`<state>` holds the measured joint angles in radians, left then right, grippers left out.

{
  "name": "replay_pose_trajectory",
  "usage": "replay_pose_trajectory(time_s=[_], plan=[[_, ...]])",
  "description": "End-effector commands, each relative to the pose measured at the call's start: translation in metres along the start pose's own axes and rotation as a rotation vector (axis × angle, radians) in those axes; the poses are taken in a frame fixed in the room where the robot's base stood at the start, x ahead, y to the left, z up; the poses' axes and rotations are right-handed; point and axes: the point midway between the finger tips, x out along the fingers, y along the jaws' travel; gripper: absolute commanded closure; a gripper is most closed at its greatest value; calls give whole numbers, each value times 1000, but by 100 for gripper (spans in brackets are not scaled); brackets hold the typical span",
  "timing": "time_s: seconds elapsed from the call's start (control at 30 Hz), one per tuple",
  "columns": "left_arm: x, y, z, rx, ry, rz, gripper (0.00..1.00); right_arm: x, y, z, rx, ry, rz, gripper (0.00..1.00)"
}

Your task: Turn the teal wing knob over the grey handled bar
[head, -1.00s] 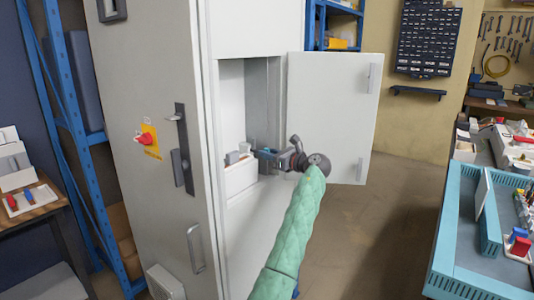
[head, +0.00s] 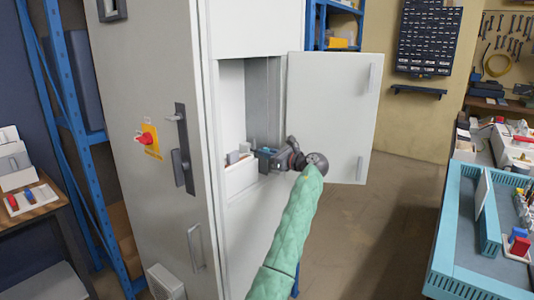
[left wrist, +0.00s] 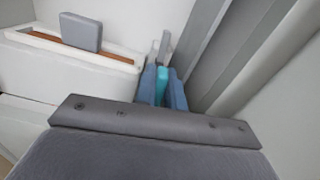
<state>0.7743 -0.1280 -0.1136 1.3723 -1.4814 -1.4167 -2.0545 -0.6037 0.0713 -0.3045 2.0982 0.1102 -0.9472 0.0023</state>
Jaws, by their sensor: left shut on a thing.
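My left gripper (head: 268,153) reaches into the open cabinet from the front right. In the left wrist view its blue fingers (left wrist: 176,90) are shut on the teal wing knob (left wrist: 162,86), of which a narrow strip shows between them. A slim grey upright piece (left wrist: 164,47) stands just behind the knob and may be part of the grey handled bar; its lower end is hidden by the fingers. In the head view the knob is hidden by the gripper. My right gripper is in neither view.
A white box (head: 239,176) with a grey block (left wrist: 81,31) on top stands beside the gripper, inside the cabinet. The open cabinet door (head: 335,110) hangs to the right of my arm. A teal tray (head: 450,240) is at the far right.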

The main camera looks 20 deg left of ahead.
Motion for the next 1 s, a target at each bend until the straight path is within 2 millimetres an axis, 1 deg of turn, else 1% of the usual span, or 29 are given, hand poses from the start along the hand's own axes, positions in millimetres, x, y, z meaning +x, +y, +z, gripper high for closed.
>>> replay_pose_trajectory(time_s=[0.03, 0.3, 0.47, 0.57, 0.7, 0.87, 1.0], plan=[[0, 0, 1, -31, 0, 0, 100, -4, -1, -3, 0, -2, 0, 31], [0, 2, 0, -266, -1, -1, 100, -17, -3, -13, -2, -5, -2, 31], [0, 3, -1, -419, 0, -1, 100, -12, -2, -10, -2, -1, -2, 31], [0, 3, -2, -515, 0, -1, 100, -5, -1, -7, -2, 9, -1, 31], [0, 4, -3, -648, 0, -1, 100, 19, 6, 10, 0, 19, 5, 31], [0, 5, -4, -799, 0, -1, 100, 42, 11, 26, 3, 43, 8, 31], [0, 5, -6, -932, 0, 0, 100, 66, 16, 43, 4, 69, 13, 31]])
